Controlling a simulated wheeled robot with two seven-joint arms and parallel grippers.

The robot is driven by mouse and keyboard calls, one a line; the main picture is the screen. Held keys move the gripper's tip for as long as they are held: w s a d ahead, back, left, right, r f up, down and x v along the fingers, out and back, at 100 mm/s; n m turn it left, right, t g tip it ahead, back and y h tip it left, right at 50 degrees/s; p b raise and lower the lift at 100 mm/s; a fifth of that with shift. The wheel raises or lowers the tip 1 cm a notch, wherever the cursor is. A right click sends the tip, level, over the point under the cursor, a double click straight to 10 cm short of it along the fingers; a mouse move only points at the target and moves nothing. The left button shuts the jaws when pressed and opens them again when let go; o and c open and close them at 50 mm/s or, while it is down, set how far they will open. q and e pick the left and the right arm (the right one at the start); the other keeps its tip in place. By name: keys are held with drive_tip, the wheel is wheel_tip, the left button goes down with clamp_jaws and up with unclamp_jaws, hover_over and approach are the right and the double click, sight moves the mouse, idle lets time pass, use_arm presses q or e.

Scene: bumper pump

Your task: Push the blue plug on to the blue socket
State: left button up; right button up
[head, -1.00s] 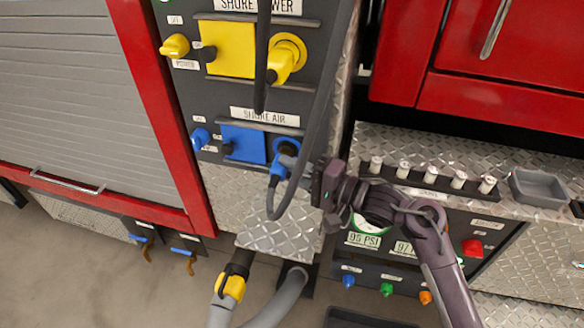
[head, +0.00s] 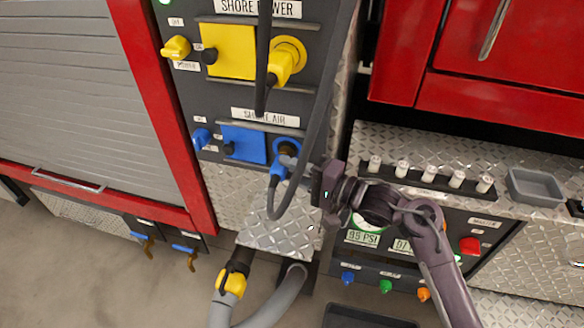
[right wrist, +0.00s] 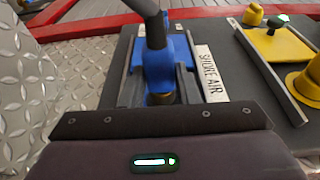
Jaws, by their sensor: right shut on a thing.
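The blue plug (head: 277,171) is at the lower edge of the round blue socket (head: 287,145) on the SHORE AIR panel, with a dark cable looping down from it. My right gripper (head: 303,165) reaches in from the right and is shut on the plug. In the right wrist view the plug (right wrist: 168,66) sits between the two dark fingers (right wrist: 160,85). The socket's opening is mostly hidden, so I cannot tell how far the plug is on it. My left gripper is not in view.
A blue square cover (head: 243,143) and a blue knob (head: 200,138) are left of the socket. A hanging black cable (head: 263,60) passes close above the socket. A diamond-plate shelf (head: 440,150) lies right.

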drive_tip(key=shift+w+d, duration=0.1)
drive_tip(key=shift+w, duration=0.25)
idle(0.6)
drive_tip(key=o, duration=1)
